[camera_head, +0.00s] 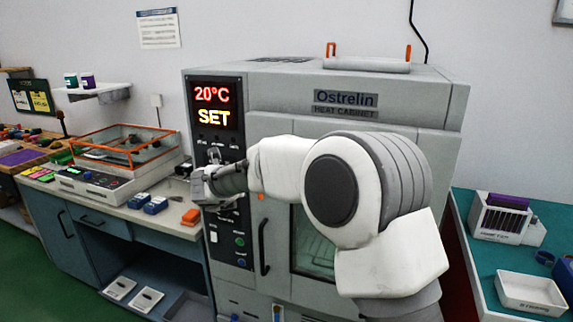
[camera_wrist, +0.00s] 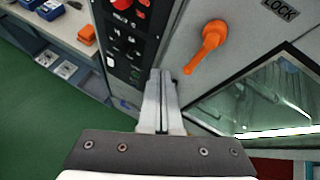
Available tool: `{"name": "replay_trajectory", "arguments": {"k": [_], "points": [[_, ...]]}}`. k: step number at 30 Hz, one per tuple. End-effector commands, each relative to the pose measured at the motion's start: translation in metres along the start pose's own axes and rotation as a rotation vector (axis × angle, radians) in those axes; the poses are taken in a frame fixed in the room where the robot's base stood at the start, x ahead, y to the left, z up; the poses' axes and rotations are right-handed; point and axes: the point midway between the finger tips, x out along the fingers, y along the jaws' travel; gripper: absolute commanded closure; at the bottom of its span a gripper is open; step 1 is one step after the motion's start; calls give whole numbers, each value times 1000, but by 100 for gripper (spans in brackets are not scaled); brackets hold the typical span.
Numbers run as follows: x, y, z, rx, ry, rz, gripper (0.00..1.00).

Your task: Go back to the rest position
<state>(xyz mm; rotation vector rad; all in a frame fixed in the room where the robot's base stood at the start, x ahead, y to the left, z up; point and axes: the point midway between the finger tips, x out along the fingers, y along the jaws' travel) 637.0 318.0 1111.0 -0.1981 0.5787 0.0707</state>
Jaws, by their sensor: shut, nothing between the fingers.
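My arm reaches across the front of the grey heat cabinet (camera_head: 375,88) in the head view. My gripper (camera_head: 203,178) is near the cabinet's control panel (camera_head: 216,125), at its left side. In the wrist view my gripper (camera_wrist: 162,75) has its two fingers together, with nothing between them. The control panel (camera_wrist: 122,50) lies just beyond the fingers, with a red button at its top. An orange handle (camera_wrist: 206,46) on the cabinet door is to the right of the fingers. I cannot tell whether the fingertips touch the panel.
A bench (camera_head: 150,213) on the left holds a device with an orange-framed clear cover (camera_head: 122,146), blue boxes and an orange block (camera_head: 191,217). A teal table (camera_head: 479,255) on the right holds a rack (camera_head: 502,217) and a white tray (camera_head: 530,292). Green floor shows at lower left.

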Motion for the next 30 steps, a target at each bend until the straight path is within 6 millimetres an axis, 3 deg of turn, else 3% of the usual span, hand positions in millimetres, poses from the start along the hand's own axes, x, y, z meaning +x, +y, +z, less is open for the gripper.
{"name": "replay_trajectory", "arguments": {"k": [1, 3, 6, 10, 14, 20, 26, 30], "points": [[-17, -14, 24, -101, -67, 22, 100], [-37, -26, 48, -265, -150, 54, 100], [-69, -43, 71, -506, -251, 85, 100], [-112, -65, 84, -832, -351, 107, 100], [-153, -87, 77, -1164, -412, 121, 100], [-210, -126, 33, -1669, -426, 156, 100], [-262, -173, -42, -2145, -352, 247, 100], [-297, -210, -107, -2441, -259, 367, 100]]}}
